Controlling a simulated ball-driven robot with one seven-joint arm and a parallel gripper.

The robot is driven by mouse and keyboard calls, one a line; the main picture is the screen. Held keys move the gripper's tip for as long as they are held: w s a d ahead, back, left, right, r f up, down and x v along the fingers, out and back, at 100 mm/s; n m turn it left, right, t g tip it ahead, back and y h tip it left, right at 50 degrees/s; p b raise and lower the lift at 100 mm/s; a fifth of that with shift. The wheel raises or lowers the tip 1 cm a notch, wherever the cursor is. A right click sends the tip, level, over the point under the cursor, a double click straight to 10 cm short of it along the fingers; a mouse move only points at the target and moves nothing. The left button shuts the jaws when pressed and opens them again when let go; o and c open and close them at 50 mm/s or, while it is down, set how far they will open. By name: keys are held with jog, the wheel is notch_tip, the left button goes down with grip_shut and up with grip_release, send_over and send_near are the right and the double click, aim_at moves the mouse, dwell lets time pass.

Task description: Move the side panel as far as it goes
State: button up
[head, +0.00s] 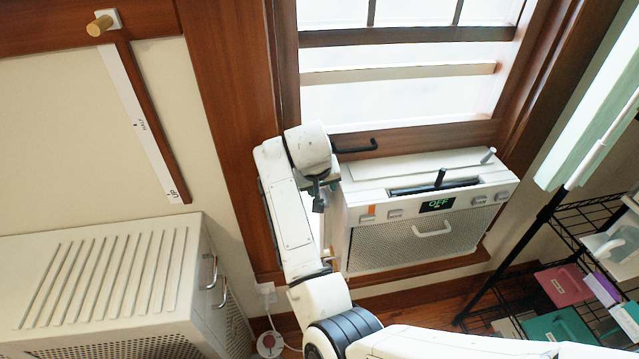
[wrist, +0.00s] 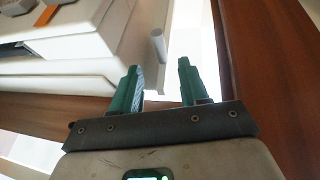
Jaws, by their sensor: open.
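My gripper (wrist: 158,68) shows in the wrist view with its two green fingers open and nothing gripped. A short grey peg (wrist: 158,46) stands just beyond the fingertips, in line with the space between them; I cannot tell its exact distance. The peg appears to stand on a narrow white strip (wrist: 136,38), likely the side panel, beside the white window unit (wrist: 70,68). In the head view, my gripper (head: 319,196) is at the left side of the window unit (head: 350,215), and my arm hides the panel there.
Dark wooden window trim (wrist: 265,70) lies close on the right in the wrist view. A black handle (head: 357,147) projects near my wrist. A dark lever (head: 440,178) and another grey peg (head: 488,156) are on the unit's top. A wire shelf (head: 570,220) stands at right.

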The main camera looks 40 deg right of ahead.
aim_at(324, 196)
jog(key=b+x, duration=0.5)
jog(key=x, duration=0.2)
jog(key=shift+b, duration=0.4)
jog(key=shift+r, duration=0.2)
jog(key=shift+p, duration=0.35)
jog(key=shift+f, duration=0.15)
jog(key=shift+c, duration=0.4)
grip_shut()
